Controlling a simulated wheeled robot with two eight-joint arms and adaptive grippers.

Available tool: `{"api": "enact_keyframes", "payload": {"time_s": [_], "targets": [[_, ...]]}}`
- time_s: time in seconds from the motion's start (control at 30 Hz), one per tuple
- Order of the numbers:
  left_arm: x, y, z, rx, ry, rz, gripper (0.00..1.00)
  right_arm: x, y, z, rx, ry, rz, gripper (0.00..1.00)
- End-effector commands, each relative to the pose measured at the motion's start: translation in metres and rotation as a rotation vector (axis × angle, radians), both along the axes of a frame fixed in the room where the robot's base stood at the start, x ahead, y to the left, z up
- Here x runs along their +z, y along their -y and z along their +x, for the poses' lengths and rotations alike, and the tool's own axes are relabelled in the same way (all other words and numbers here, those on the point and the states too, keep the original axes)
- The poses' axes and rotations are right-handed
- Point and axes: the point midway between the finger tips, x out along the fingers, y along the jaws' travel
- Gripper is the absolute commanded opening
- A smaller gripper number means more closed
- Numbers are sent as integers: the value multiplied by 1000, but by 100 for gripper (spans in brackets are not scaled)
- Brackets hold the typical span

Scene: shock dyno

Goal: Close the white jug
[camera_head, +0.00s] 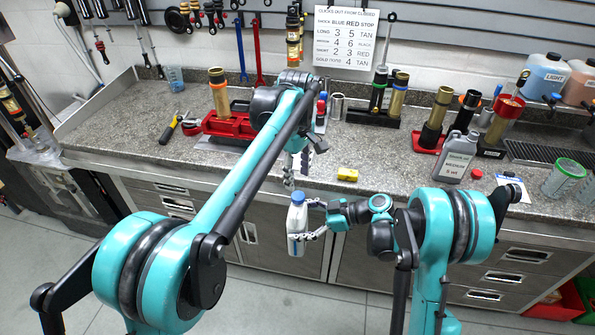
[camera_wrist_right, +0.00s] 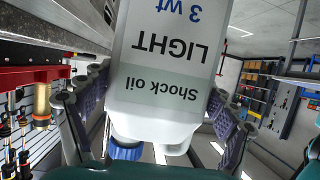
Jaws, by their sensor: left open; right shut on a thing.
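The white jug (camera_head: 297,225) is held upright in front of the counter edge by my right gripper (camera_head: 306,220), which is shut around its body. In the right wrist view the jug (camera_wrist_right: 165,60) appears upside down, with a label reading Shock oil, LIGHT, 3 wt. A blue cap (camera_head: 298,197) sits at the jug's neck and also shows in the right wrist view (camera_wrist_right: 125,150). I cannot tell how tightly it is on. My left gripper (camera_head: 296,168) is open and empty, pointing down just above the cap, apart from it.
The granite counter (camera_head: 385,170) runs behind the jug. A red stand (camera_head: 230,125) and several shock bodies line the back.

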Motion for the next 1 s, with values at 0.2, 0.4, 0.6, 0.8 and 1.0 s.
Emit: {"api": "enact_keyframes", "payload": {"time_s": [0.2,0.4,0.6,0.8,1.0], "targets": [[-34,1,0,-1,-1,-1,49,1,0,0,0,0,2,6],[-60,1,0,-1,-1,0,49,1,0,0,0,0,2,6],[-70,1,-1,-1,-1,0,49,1,0,0,0,0,2,6],[-71,1,-1,-1,-1,0,49,1,0,0,0,0,2,6],[-71,1,-1,-1,-1,0,10,1,0,0,0,0,2,6]]}}
